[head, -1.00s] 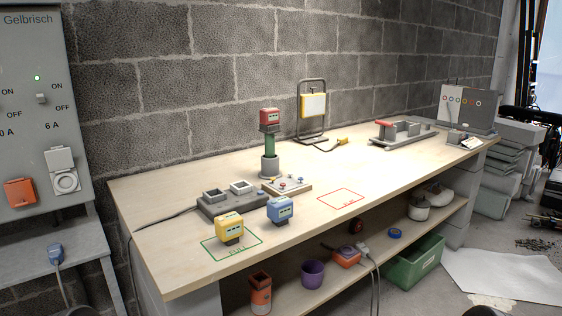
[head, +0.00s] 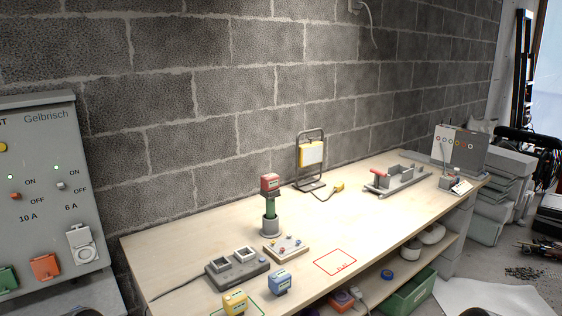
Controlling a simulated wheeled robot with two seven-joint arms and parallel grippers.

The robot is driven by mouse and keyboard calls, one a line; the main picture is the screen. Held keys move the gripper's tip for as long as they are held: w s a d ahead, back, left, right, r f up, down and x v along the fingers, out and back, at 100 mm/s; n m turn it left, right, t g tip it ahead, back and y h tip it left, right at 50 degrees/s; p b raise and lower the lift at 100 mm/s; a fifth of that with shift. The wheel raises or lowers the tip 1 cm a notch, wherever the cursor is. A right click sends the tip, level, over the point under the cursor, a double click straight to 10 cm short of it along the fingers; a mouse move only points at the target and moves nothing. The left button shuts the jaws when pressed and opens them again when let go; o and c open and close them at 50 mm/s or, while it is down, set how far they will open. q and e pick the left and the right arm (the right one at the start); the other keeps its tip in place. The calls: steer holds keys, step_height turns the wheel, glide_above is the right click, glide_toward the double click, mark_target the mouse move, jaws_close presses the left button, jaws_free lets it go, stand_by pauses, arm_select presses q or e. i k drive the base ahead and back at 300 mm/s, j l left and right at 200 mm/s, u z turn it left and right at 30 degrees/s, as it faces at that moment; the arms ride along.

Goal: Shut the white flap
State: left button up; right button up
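The white flap (head: 79,232) belongs to the 6 A socket on the grey panel (head: 45,140) at the left. It appears raised, and the round white socket face (head: 84,254) shows uncovered below it. No gripper shows clearly. Dark rounded shapes at the bottom edge may be parts of my arms, but no fingers can be made out.
Beside the white flap are an orange flap (head: 46,267) and a green flap (head: 8,278). Switches with lit green lamps sit above. The wooden workbench (head: 190,238) to the right bears meters, a grey socket block (head: 237,268) and a lamp (head: 311,154).

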mark_target(82, 237)
steer(key=u, duration=1.55)
